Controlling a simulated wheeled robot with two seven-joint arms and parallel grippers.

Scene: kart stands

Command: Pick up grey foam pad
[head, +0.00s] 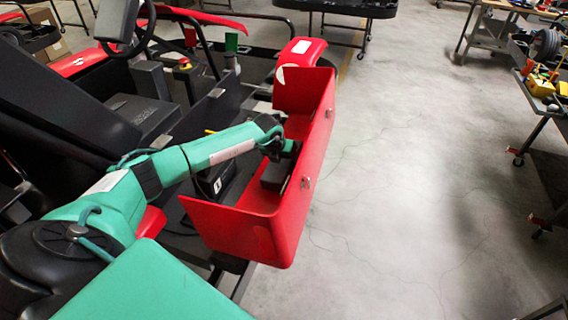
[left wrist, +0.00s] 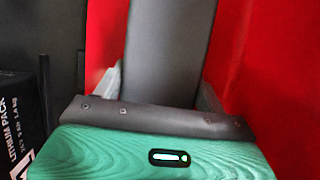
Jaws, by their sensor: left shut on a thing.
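The grey foam pad (left wrist: 168,45) runs up the middle of the left wrist view, between the two light fingers of my left gripper (left wrist: 158,88). In the head view the pad is the dark block (head: 274,176) inside the red side pod of the kart, low between its walls. My left gripper (head: 283,152) reaches into the pod from the left and is shut on the pad. Whether the pad touches the pod's floor cannot be told. My right gripper is not in view.
The red side pod (head: 314,150) has upright walls close around the gripper. A black battery pack (left wrist: 20,115) stands just left of it. The kart's seat (head: 65,105) and frame lie left. Open floor (head: 400,190) lies right, with tool tables (head: 545,100) at the far right.

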